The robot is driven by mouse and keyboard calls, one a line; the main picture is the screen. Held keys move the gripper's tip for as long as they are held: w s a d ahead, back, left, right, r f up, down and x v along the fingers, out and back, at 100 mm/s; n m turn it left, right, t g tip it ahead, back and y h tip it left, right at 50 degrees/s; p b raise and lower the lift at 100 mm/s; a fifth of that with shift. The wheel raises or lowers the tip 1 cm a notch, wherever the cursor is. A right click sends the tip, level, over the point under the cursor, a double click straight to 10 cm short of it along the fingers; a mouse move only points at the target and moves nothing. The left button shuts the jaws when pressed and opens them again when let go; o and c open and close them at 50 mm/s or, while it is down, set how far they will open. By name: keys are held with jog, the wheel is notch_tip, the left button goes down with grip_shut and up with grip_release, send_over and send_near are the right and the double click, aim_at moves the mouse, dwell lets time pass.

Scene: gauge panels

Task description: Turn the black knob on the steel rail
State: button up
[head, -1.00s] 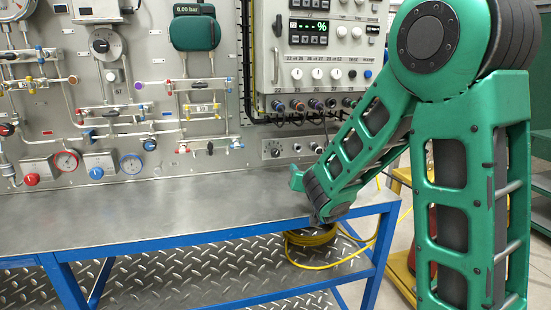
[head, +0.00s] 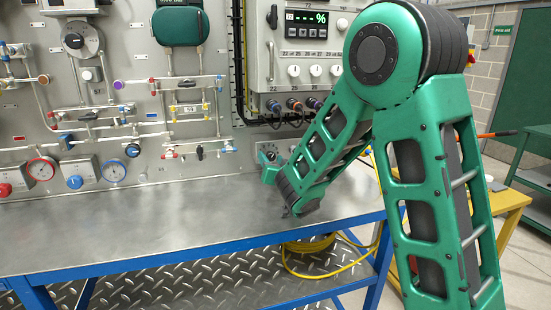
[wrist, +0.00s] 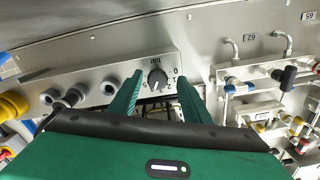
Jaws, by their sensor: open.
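The black knob (wrist: 157,78) has a white pointer line and sits on the steel rail (wrist: 90,88), with a printed number scale and "bar" around it. In the wrist view my gripper (wrist: 160,76) is open, one green finger on each side of the knob in the picture. I cannot tell whether the fingers touch it or how much depth lies between. In the head view my gripper (head: 269,173) is at the back of the bench, just below the rail's knob end (head: 268,154), and my arm hides part of the rail.
The steel bench top (head: 150,220) is clear to the left. Plugs and a yellow connector (wrist: 14,105) sit along the rail. Pipes with coloured valves (head: 190,110) and round gauges (head: 113,170) are on the panel to the left. A yellow hose (head: 310,246) lies below the bench.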

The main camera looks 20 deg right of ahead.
jog(key=shift+w+d, duration=0.15)
jog(key=shift+w, duration=0.35)
jog(key=shift+d, duration=0.1)
jog(key=c, duration=1)
jog(key=shift+c, duration=0.2)
